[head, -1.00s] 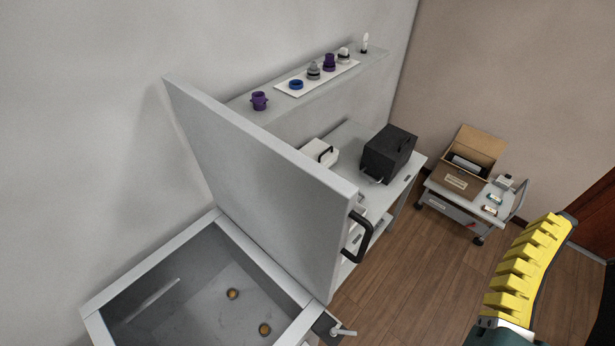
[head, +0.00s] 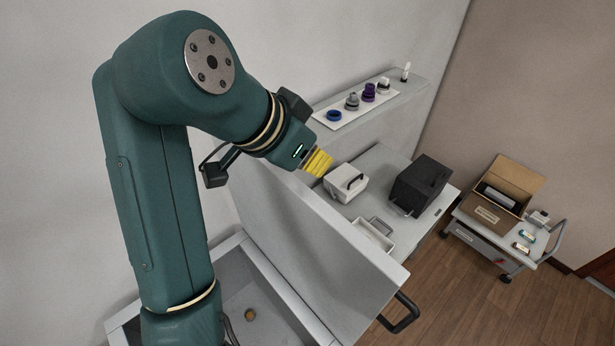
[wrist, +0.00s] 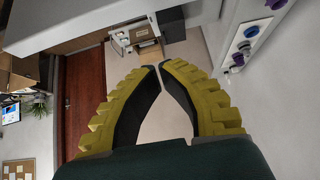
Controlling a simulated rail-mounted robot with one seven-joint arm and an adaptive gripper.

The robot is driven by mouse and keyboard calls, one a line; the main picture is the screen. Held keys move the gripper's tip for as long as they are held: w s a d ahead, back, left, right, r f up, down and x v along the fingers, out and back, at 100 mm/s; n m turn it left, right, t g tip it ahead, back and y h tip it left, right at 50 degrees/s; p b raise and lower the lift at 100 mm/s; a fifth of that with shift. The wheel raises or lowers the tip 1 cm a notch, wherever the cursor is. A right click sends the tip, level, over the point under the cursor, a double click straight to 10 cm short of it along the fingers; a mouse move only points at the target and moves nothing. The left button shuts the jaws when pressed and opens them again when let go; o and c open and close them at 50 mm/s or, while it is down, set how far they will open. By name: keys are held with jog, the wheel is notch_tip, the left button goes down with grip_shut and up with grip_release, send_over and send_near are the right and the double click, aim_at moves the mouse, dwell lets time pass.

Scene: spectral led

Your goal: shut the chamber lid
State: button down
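The chamber (head: 232,243) is a grey open box at the lower left in the head view, partly hidden by my arm. Its lid (head: 330,262) is a thick grey panel standing raised at the chamber's right side, with a black handle (head: 402,314) at its near right end. My gripper (head: 322,164), with yellow ribbed fingers, is over the far side of the lid's top edge, away from the handle. I cannot tell whether it touches the lid. In the wrist view my gripper's (wrist: 157,67) curved fingers meet at the tips with nothing between them.
Behind the lid, a bench (head: 375,165) holds a white box (head: 345,184) and a black box (head: 420,184). A wall shelf (head: 420,82) carries small coloured parts. A cart (head: 497,233) with a cardboard box stands at the right. The floor (head: 470,305) right of the handle is clear.

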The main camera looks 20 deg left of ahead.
notch_tip(320, 180, down, 8)
jog(key=w+d, duration=0.1)
jog(key=shift+w+r, duration=0.25)
jog(key=shift+w, duration=0.1)
jog(key=shift+b, duration=0.3)
